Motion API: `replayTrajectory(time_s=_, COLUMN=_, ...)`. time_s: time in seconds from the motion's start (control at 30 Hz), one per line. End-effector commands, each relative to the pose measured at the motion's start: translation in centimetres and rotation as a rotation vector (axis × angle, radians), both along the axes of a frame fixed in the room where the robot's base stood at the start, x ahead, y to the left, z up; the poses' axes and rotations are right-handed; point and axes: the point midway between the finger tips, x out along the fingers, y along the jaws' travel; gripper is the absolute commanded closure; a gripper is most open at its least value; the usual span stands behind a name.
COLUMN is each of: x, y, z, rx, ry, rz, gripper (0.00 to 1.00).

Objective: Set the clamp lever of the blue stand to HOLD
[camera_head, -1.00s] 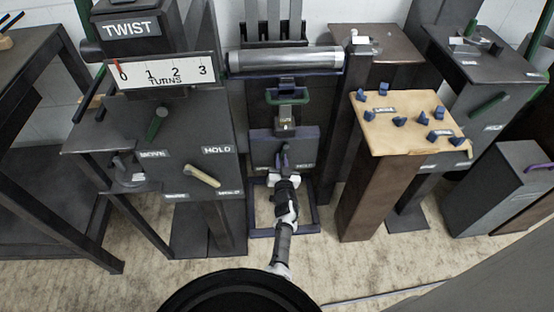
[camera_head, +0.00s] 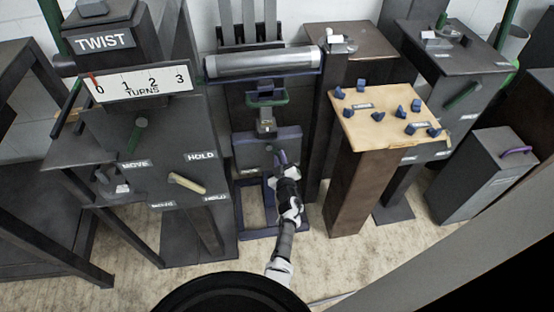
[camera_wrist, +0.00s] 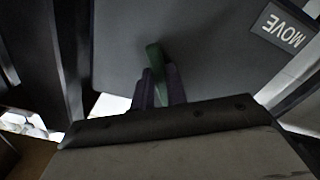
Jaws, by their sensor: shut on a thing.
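The blue stand (camera_head: 247,152) is in the middle of the head view, with a dark upright panel and a blue base frame. A MOVE label (camera_wrist: 284,29) shows at upper right in the wrist view, turned askew. My gripper (camera_head: 281,158) is at the right part of this panel in the head view. In the wrist view its purple fingers (camera_wrist: 160,88) are shut around the green clamp lever (camera_wrist: 154,58), whose upper end sticks out past them. In the head view my gripper and arm cover the lever and the panel's right label area.
A grey roller (camera_head: 262,63) lies across the top of the blue stand. To the right, a wooden-topped pedestal (camera_head: 375,130) carries several blue knobs.

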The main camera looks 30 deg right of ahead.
Motion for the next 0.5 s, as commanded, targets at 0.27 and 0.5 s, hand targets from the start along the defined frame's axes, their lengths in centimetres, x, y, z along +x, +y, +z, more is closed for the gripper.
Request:
replayTrajectory(time_s=0.27, x=0.02, y=-0.39, z=0.43, rx=-0.057, ry=0.014, rz=-0.001, gripper=1.00)
replayTrajectory(time_s=0.5, x=0.02, y=-0.43, z=0.48, rx=-0.065, ry=0.015, rz=0.000, gripper=1.00)
